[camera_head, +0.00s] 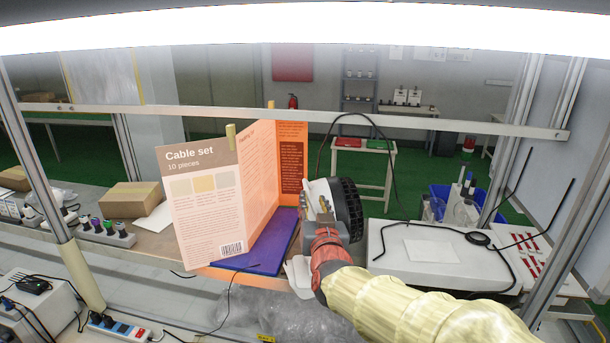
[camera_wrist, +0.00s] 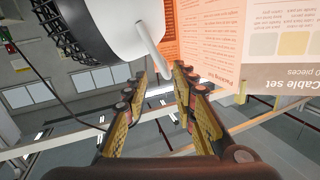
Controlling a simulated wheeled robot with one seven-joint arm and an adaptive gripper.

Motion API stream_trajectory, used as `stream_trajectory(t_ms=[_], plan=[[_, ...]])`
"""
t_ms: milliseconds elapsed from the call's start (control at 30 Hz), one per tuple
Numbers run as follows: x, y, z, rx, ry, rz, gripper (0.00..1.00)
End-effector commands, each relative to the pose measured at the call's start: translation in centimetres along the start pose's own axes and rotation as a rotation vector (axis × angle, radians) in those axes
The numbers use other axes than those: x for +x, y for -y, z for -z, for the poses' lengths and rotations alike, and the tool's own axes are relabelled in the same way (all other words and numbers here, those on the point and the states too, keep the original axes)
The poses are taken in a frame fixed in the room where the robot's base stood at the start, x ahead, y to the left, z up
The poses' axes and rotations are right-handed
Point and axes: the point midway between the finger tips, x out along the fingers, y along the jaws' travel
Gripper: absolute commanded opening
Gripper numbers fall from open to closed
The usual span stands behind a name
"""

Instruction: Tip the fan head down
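The orange folder (camera_head: 262,185) and "Cable set" card (camera_head: 203,205) stand close at the left, near a blue flat item (camera_head: 262,243). A grey-white case (camera_head: 440,255) with black cables lies at the right. A metal rail (camera_head: 400,122) crosses above.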

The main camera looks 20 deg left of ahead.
Motion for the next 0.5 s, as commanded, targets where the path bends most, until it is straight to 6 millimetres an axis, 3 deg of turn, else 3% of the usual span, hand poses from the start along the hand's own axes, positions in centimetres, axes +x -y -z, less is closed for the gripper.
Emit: stream_trajectory(t_ms=[100,267,500], plan=[[0.8,1.2,0.4,-0.002,-0.035,0.0,0.27],[1.8,1.3,0.5,-0.002,-0.043,-0.003,0.27],[5.2,1.2,0.6,-0.002,-0.043,-0.004,0.27]])
